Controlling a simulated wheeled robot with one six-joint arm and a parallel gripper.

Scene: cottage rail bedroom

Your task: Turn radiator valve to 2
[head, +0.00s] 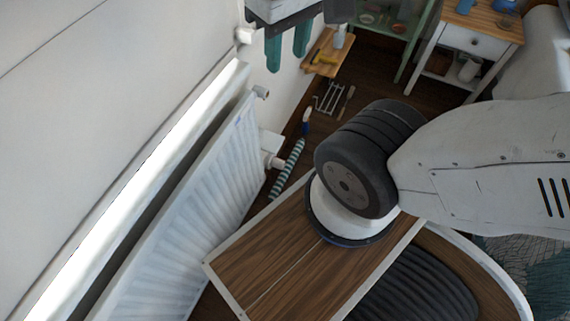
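A white ribbed radiator (190,215) runs along the wall at the left. At its far end, low down, a small white valve (272,162) with a reddish band sticks out. Its numbers are too small to read, so I cannot tell its setting. My gripper (288,48) is at the top of the head view, cut off by the frame edge. Its two teal fingers point down the picture and stand apart with nothing visible between them. It appears above the valve in the picture, clear of it.
A smaller fitting (262,93) is at the radiator's upper corner. A striped teal-and-white roll (288,168) lies on the floor beside the valve. Beyond are a metal rack (328,97), a wooden shelf (327,55) and a white side table (470,40). Dark floor shows between them.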

